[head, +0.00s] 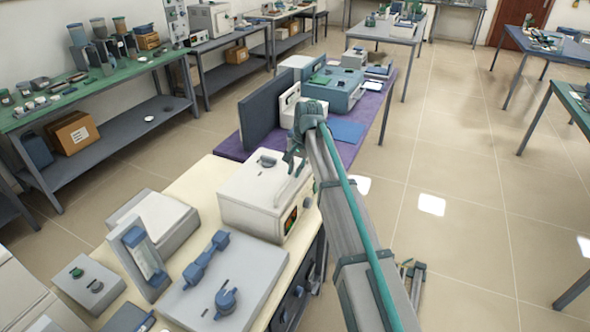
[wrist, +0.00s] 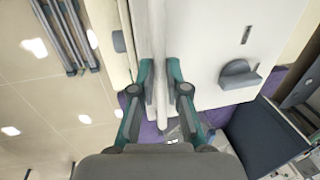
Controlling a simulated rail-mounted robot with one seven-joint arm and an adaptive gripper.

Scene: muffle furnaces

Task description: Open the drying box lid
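The white drying box (head: 250,205) stands on the cream bench, with a dark knob on top and a coloured panel on its front. Its lid (head: 245,180) looks shut and level. The lid's top and grey knob (wrist: 238,75) also show in the wrist view. The fingers are apart, with small gaps visible; contact is not clear.
A grey device with blue knobs (head: 223,290) and a tilted panel unit (head: 140,262) stand left of the box. Behind it, a purple table (head: 345,150) holds a dark upright panel (head: 262,110) and other devices.

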